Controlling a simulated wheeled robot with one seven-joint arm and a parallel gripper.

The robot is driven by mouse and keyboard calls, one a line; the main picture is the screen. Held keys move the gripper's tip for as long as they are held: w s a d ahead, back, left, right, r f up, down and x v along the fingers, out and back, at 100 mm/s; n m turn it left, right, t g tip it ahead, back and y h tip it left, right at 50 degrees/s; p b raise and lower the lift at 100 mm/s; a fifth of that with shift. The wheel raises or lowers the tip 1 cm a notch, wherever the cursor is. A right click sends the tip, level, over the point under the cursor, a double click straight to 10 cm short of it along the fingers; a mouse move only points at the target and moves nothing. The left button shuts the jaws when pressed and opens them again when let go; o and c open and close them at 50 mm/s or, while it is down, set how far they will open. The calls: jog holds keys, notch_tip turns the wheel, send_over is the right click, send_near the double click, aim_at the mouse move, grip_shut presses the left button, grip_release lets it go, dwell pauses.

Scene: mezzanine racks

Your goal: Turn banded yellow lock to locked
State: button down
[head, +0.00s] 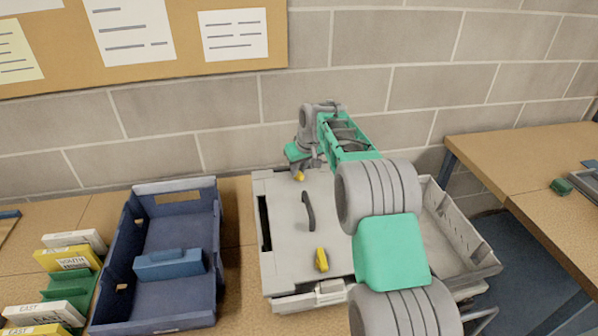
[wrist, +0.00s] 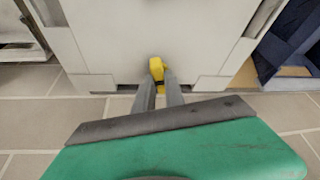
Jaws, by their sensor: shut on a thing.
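A pale grey case (head: 284,215) lies on the table with a dark curved handle (head: 308,211) on its lid. One yellow lock (head: 299,176) is at the lid's far edge; it also shows in the wrist view (wrist: 156,66). A second yellow lock (head: 321,260) is at the near edge, apart from my gripper. My gripper (head: 300,169) is shut on the far lock, its two fingers at the knob's sides in the wrist view (wrist: 159,84). The fingers hide part of the knob. I cannot make out a band on the far lock.
A blue bin (head: 205,205) holding a blue block (head: 170,264) stands left of the case. Yellow and white boxes (head: 68,257) are at far left. A grey tray (head: 470,262) lies right of the case. The block wall (head: 220,125) is close behind.

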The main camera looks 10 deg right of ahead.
jog(key=shift+a+m+h+b, duration=0.1)
jog(key=shift+m+h+b, duration=0.5)
jog(key=shift+m, duration=1.2)
jog(key=c, duration=1.4)
grip_release()
jog(key=b+v, duration=0.1)
jog(key=v, duration=0.6)
jog(key=shift+s+r, duration=0.3)
jog(key=shift+r, duration=0.05)
